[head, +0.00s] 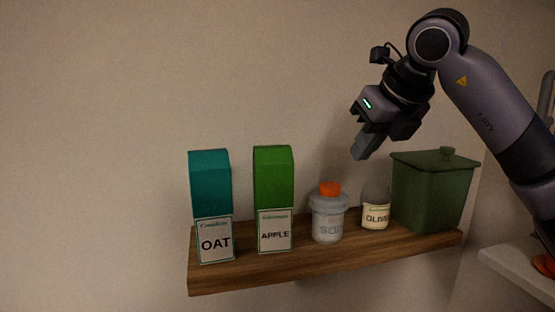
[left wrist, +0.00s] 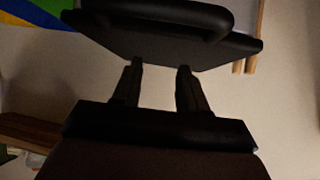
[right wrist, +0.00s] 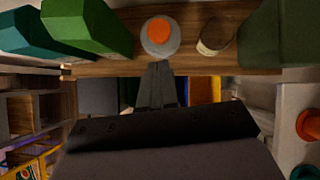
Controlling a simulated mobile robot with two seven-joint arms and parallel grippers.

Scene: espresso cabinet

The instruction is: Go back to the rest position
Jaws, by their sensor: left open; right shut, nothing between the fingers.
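My right gripper (head: 362,150) is in the air in front of the wall shelf, above the olive jar and the grey jar with the orange cap. Its fingers point down and are shut together with nothing between them. In the right wrist view its closed fingers (right wrist: 157,85) show just below the grey jar with the orange cap (right wrist: 160,38), apart from it as far as I can tell. My left gripper (left wrist: 158,75) shows only in the left wrist view. Its two fingers are apart and the gap between them is empty.
The wooden shelf (head: 330,263) holds an OAT carton (head: 209,182), an APPLE carton (head: 273,178), the grey jar (head: 327,222), an olive jar (head: 375,211) and a green lidded canister (head: 430,195). A dark panel (left wrist: 160,45) is close beyond my left fingers. Open wall lies left.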

